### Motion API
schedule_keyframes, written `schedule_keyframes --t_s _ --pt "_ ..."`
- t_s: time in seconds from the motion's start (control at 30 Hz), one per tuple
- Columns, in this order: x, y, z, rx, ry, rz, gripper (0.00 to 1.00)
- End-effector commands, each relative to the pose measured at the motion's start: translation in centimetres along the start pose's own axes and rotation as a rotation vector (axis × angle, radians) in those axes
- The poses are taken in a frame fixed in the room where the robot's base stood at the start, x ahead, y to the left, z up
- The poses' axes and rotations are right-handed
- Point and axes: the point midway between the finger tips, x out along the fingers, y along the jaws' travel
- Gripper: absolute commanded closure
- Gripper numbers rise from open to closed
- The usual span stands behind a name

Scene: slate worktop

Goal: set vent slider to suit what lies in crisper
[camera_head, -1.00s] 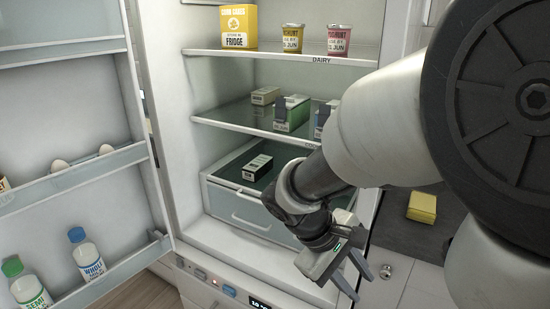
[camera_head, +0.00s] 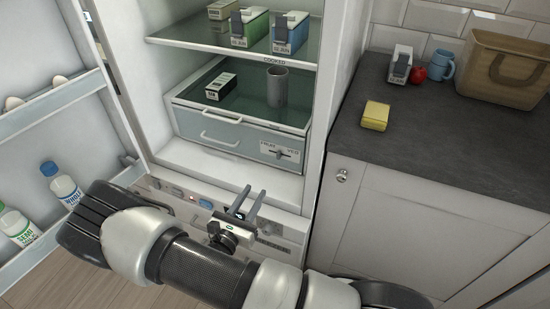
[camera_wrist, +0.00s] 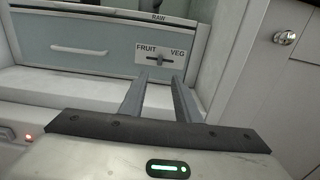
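The vent slider (camera_head: 282,154) is on the right of the crisper's front. It also shows in the wrist view (camera_wrist: 159,58), its dark knob near the middle of a short track between the words FRUIT at left and VEG at right. The crisper drawer (camera_head: 215,130) is pale blue-grey with a white handle and looks shut. What lies inside it cannot be made out. My gripper (camera_head: 253,191) is open and empty, below and in front of the drawer. In the wrist view its two fingers (camera_wrist: 158,80) point toward the slider, apart from it.
The open fridge door with bottles (camera_head: 62,185) is at left. A counter at right holds a yellow sponge-like block (camera_head: 375,115), a red fruit (camera_head: 418,75), a blue mug (camera_head: 441,67) and a basket.

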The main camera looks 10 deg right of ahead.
Motion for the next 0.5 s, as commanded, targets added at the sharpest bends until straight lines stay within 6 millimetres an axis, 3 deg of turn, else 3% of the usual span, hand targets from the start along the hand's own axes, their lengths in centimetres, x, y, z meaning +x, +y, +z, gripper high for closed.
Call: schedule_keyframes --t_s 0.17,0.5 --pt "2.2 -0.1 -0.1 0.001 -0.001 -0.004 0.70" --pt "9.7 -0.2 -0.2 0.002 -0.001 -0.007 0.70"
